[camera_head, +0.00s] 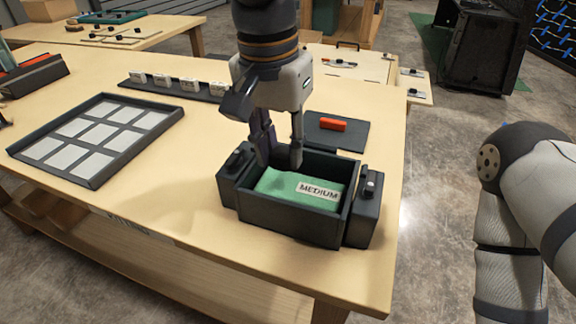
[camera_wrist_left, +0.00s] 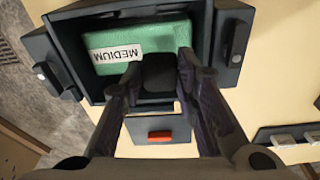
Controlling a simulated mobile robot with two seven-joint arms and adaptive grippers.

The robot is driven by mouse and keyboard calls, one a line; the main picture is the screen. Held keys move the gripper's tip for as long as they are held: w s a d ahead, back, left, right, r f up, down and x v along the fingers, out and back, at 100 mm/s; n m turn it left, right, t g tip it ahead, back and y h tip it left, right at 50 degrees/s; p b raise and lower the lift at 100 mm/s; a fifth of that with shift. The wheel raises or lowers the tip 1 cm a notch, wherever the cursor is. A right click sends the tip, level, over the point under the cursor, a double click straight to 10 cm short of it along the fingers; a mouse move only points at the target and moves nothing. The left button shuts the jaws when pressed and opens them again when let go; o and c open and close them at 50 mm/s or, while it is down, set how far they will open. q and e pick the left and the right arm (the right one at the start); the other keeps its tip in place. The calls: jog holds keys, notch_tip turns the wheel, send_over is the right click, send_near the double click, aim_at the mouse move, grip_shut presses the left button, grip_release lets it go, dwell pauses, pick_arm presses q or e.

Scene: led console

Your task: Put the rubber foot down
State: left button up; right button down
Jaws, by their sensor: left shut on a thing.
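My left gripper (camera_head: 279,160) points down at the back edge of an open black box (camera_head: 290,221). Its fingers are shut on a small black piece, the rubber foot (camera_wrist_left: 158,74), seen between the fingertips in the left wrist view. In the head view the foot is hidden by the fingers. The box holds a green block (camera_head: 283,188) with a white MEDIUM label. I cannot tell from these views whether the foot touches the box. My right gripper is out of view; only the right arm shows at the right.
A dark pad with an orange-red piece (camera_head: 333,124) lies behind the box. A black tray of pale square tiles (camera_head: 117,112) is at the left. A dark strip with several white blocks (camera_head: 163,80) lies at the back. Wooden tabletop (camera_head: 200,205) is bare between tray and box.

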aim_at(288, 169)
pick_arm(q)
jog(key=f, duration=0.2)
jog(key=d+f, duration=0.1)
jog(key=f, duration=0.1)
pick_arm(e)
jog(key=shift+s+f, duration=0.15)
pick_arm(q)
jog(key=o, duration=0.9)
jog(key=shift+o, duration=0.2)
jog(key=r, duration=0.4)
jog(key=s+r, duration=0.1)
jog(key=r, duration=0.7)
jog(key=shift+s+a+p, duration=0.15)
jog(key=shift+a+p, duration=0.15)
jog(key=shift+a, duration=0.1)
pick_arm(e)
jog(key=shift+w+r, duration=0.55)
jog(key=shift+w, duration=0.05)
